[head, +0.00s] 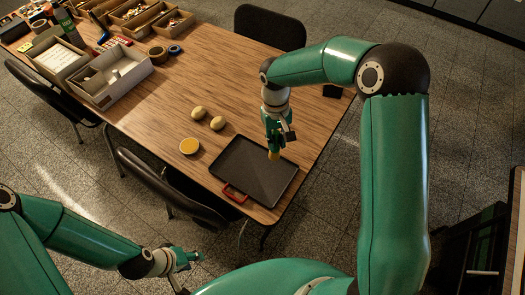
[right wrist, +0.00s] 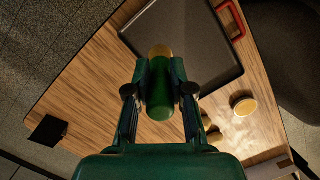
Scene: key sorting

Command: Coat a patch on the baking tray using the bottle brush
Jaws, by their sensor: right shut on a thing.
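The dark baking tray (head: 247,177) with red handles lies on the near end of the wooden table. My right gripper (head: 275,136) is shut on the bottle brush, which has a green body (right wrist: 158,98) and a yellow tip (head: 274,155). The brush points down over the tray's upper right part; I cannot tell whether the tip touches it. In the right wrist view the tip overlaps the tray (right wrist: 195,45). No coated patch is discernible on the tray. My left gripper (head: 190,258) is low at the left, away from the table; its jaws are too small to read.
A bowl of yellow liquid (head: 189,147) stands left of the tray, with two pale round items (head: 199,112) behind it. Boxes (head: 112,76), tape rolls and small goods fill the far left. A chair (head: 168,187) stands at the near side. The table's middle is clear.

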